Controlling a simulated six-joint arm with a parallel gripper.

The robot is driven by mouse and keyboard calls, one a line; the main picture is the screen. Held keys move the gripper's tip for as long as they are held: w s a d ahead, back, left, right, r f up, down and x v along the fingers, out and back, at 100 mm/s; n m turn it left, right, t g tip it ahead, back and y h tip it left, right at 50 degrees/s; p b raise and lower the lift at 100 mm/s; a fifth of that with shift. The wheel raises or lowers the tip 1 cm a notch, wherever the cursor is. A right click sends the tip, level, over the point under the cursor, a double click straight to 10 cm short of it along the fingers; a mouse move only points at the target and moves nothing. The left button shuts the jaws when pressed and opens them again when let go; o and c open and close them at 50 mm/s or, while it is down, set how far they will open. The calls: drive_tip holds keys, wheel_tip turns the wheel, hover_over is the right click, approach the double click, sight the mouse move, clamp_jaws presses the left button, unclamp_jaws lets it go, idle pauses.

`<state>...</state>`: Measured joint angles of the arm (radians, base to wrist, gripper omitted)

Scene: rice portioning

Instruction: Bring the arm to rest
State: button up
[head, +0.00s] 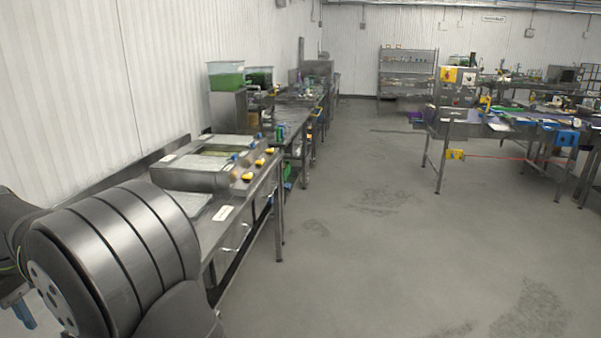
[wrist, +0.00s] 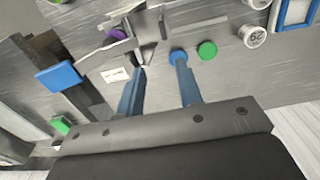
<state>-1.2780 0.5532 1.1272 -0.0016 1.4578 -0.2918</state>
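My gripper (wrist: 160,68) shows in the wrist view with its two blue fingers apart and nothing visible held between them. It is over a grey metal worktop (wrist: 235,80). A blue round piece (wrist: 178,54) shows right by the tip of the right finger; I cannot tell whether they touch. In the head view my arm fills the lower left corner, beside the metal bench (head: 240,205).
The wrist view also shows a green round piece (wrist: 208,50), a white numbered disc (wrist: 253,36), a white label (wrist: 116,75) and a blue block (wrist: 57,77). In the head view, a green-filled tub (head: 226,78) stands farther along the wall.

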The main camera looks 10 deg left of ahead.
wheel_tip(320, 180, down, 17)
drive_tip(key=shift+s+f, duration=0.15)
drive_tip(key=shift+f, duration=0.05)
idle(0.3)
